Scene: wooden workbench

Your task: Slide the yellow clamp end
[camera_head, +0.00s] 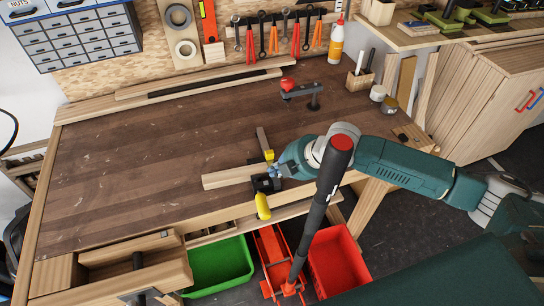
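A bar clamp with a dark bar (263,138), a small yellow end piece (269,155) and a yellow handle (263,206) is at the front edge of the workbench. It lies across a pale wooden board (226,178). My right gripper (267,184) is at the clamp, between the yellow end piece and the yellow handle, over the board's right end. Its fingers are small and dark against the clamp, so I cannot tell whether they are open, shut or touching it. My teal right arm hides the bench just right of the clamp. My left gripper is out of view.
The workbench top (130,150) is largely clear on the left. A red-and-black tool (303,92) stands at the back. A black handle with a red top (329,175) rises in front of my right arm. Green (218,268) and red (338,260) bins sit below.

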